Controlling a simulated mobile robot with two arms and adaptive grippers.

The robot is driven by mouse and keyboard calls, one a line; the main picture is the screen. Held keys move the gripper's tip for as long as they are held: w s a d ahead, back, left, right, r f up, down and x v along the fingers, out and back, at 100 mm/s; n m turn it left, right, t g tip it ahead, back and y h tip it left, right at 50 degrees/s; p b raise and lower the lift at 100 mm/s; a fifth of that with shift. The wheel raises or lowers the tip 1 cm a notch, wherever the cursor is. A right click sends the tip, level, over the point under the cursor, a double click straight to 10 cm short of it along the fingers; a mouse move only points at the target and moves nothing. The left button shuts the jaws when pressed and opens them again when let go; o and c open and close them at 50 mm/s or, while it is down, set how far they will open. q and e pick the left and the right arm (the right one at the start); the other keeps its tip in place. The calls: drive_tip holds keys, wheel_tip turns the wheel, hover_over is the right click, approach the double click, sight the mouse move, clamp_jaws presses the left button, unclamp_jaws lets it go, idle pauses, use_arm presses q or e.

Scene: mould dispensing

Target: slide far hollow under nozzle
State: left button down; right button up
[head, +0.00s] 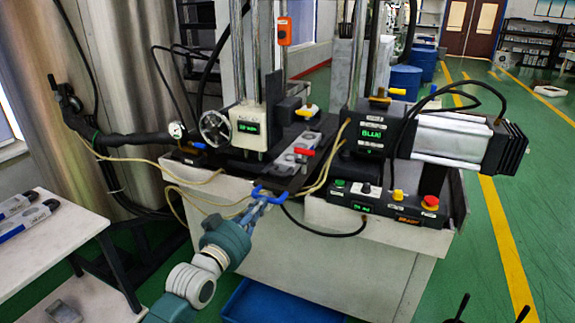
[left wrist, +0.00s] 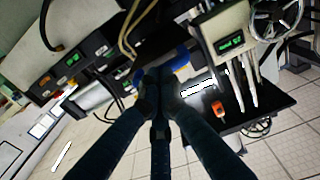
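The grey mould (head: 293,158) with hollows lies on the dark slide of the dispensing machine in the head view. A red clamp handle (head: 304,151) sits over it. The blue handle (head: 272,190) is at the slide's near end; its two ends show either side of my fingers in the left wrist view (left wrist: 182,56). My left gripper (head: 262,200) is closed around the handle's middle, and its fingertips (left wrist: 158,78) meet there. The nozzle cannot be made out clearly; machine parts crowd the area above the mould. Two dark tips of my right gripper (head: 491,309) show apart at the bottom right edge.
A white table (head: 50,240) with more moulds (head: 28,220) stands at the left. A blue bin (head: 270,302) is on the floor below the machine. The button panel (head: 385,203) and yellow cables lie close to my left gripper. Green floor (head: 535,200) is open at the right.

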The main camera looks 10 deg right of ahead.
use_arm(q)
drive_tip(key=shift+w+d, duration=0.25)
drive_tip(key=shift+w, duration=0.1)
idle(0.3)
drive_tip(key=p+v, duration=0.4)
drive_tip(key=v, duration=0.3)
idle(0.6)
